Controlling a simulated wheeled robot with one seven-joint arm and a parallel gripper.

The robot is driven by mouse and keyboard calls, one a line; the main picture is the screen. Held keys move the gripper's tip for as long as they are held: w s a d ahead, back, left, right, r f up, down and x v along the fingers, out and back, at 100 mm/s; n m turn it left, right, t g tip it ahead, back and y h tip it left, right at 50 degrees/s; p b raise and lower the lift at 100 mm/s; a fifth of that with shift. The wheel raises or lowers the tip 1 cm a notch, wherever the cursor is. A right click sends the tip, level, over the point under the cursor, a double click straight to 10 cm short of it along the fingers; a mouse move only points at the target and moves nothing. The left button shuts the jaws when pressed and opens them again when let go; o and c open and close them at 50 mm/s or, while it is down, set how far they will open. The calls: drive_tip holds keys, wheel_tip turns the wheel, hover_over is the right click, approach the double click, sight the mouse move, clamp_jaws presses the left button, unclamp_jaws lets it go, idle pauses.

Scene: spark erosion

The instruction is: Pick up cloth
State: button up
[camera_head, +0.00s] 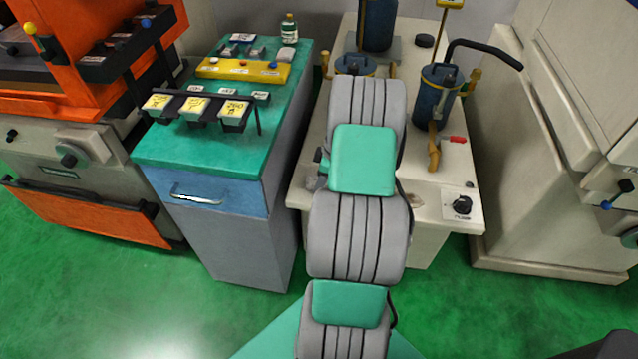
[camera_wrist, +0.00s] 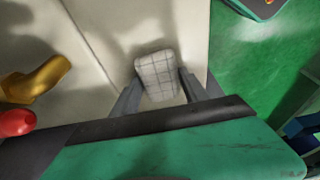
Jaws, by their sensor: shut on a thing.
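The cloth (camera_wrist: 157,76) shows in the wrist view as a small, light grey folded pad with a grid of darker lines. My gripper (camera_wrist: 160,88) is shut on it, with one grey finger on each side of the pad. Behind the cloth is the cream top of the machine, with a soft shadow close by. I cannot tell whether the cloth touches that top. In the head view my arm covers most of the gripper and the cloth.
A green-topped cabinet (camera_head: 190,150) to the left holds labelled bins (camera_head: 196,108), a yellow block (camera_head: 242,69) and a bottle (camera_head: 289,28). Green floor lies in front.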

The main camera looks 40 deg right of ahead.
drive_tip(key=c, duration=0.6)
drive_tip(key=shift+r, duration=0.1)
drive_tip(key=shift+r, duration=0.15)
wheel_tip(320, 180, up, 3)
drive_tip(key=shift+f+b, duration=0.2)
drive_tip(key=shift+b, duration=0.25)
drive_tip(key=s+r+b, duration=0.1)
drive_tip(key=s+r, duration=0.9)
drive_tip(key=s, duration=0.4)
drive_tip(key=shift+a, duration=0.25)
